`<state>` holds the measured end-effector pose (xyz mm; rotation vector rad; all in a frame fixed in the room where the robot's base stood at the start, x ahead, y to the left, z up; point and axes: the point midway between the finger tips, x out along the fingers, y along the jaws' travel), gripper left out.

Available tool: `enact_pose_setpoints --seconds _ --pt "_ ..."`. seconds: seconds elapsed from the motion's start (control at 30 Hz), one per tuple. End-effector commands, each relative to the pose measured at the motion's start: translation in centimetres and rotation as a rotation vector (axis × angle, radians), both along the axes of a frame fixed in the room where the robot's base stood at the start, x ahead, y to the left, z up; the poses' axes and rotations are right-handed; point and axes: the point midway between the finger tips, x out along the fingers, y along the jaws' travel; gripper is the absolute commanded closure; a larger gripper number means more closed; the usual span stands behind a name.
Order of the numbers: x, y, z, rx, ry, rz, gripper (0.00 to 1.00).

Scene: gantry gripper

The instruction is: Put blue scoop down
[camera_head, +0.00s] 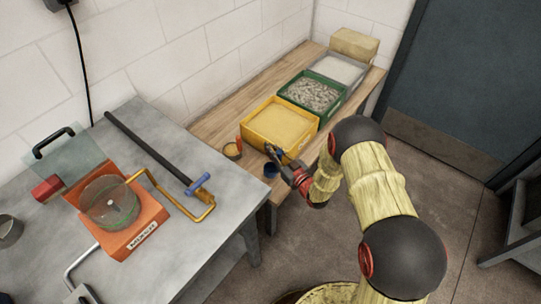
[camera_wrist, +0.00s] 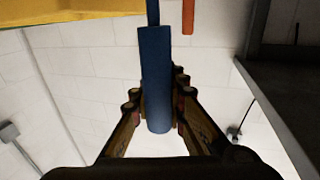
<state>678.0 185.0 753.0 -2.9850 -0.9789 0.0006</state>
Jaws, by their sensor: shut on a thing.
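The blue scoop shows in the wrist view as an upright blue handle (camera_wrist: 156,75) between the fingers of my gripper (camera_wrist: 155,100). The gripper is shut on this handle. In the head view, my gripper (camera_head: 284,164) is at the front edge of the wooden bench, close to the near side of the yellow crate (camera_head: 284,142). A small blue part of the scoop (camera_head: 277,153) shows at the gripper's tip. The scoop's bowl is hidden or too small to make out.
A green crate (camera_head: 338,101) of grey pieces and a grey crate (camera_head: 357,72) stand behind. The metal table (camera_head: 190,250) at left holds an orange device (camera_head: 128,233).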

Motion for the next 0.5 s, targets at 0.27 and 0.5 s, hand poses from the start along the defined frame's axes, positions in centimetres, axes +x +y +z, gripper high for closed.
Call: enact_pose_setpoints --seconds 0.27,0.5 --pt "0.6 0.5 -3.5 0.000 0.001 0.001 1.00" --pt "0.6 0.4 -3.8 0.000 -0.002 0.001 1.00"
